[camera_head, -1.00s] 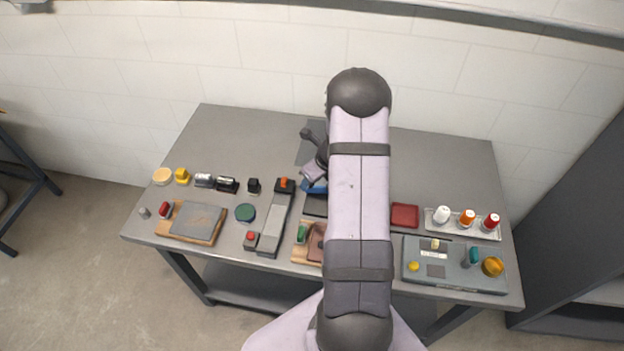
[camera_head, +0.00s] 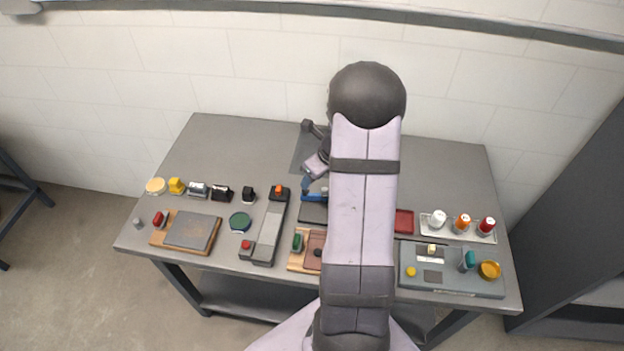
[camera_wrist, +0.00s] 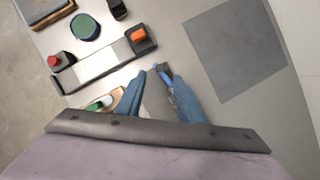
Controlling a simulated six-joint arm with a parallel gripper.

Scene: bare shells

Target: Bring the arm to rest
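My gripper (camera_head: 314,190) has blue fingers and hangs over the middle of the workbench (camera_head: 240,145), left of my arm's upper link. In the wrist view my gripper (camera_wrist: 166,85) shows two blue fingers spread apart. A small dark and blue shape shows between their tips; I cannot tell whether it is part of the gripper or a thing beyond it. I see nothing clearly held. My arm's link hides part of the bench's middle.
A long grey fixture (camera_head: 266,228) with orange and red ends and a green round pad (camera_head: 240,222) lie left of the gripper. A dark mat (camera_wrist: 236,48) lies bare behind. Right are a red tray (camera_head: 404,222), a tray of spools (camera_head: 458,236) and a grey panel (camera_head: 450,283).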

